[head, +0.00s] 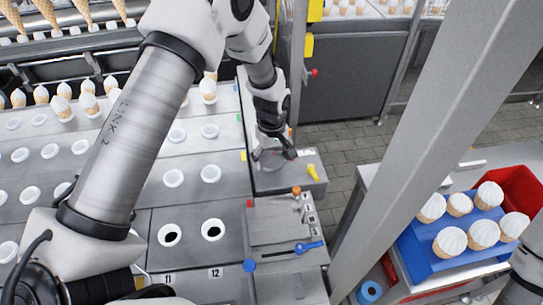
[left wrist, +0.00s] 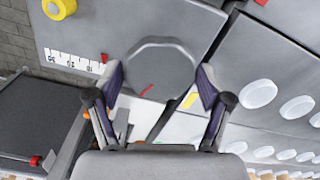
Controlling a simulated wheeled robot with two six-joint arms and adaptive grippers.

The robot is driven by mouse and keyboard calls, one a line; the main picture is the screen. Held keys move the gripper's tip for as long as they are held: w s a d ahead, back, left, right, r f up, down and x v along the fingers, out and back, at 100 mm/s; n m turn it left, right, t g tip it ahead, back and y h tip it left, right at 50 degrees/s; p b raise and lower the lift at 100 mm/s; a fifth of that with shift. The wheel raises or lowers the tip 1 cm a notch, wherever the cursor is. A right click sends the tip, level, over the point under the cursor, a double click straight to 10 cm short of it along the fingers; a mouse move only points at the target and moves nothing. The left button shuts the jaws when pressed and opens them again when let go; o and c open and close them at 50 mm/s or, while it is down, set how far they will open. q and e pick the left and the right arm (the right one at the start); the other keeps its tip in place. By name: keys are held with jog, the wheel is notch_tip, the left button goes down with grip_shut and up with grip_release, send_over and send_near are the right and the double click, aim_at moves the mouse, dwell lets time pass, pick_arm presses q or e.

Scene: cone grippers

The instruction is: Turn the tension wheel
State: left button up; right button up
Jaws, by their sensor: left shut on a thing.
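The tension wheel (left wrist: 160,68) is a grey, many-sided knob with a red mark near its rim, on a grey panel. My left gripper (left wrist: 160,84) is shut on it, one finger at each side of the rim. In the head view my left gripper (head: 273,147) reaches down to the wheel (head: 271,161), which it partly hides. A white scale (left wrist: 72,59) with a red pointer (left wrist: 103,58) is beside the wheel. My right gripper is out of view.
A yellow knob (head: 313,172) sits on the same panel, right of the wheel. A lower box (head: 282,225) carries a blue-handled lever (head: 307,247) and an orange knob (head: 296,190). A conveyor with cup holes (head: 200,190) lies left. A blue tray (head: 419,262) of cones stands right, beyond a grey post (head: 400,140).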

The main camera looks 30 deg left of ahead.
aim_at(272, 160)
pick_arm(q)
jog(key=shift+s+f+n, duration=0.1)
jog(key=shift+n, duration=1.6)
jog(key=o, duration=1.1)
jog(key=shift+r, duration=0.2)
jog(key=shift+r, duration=0.35)
notch_tip(272, 160, up, 11)
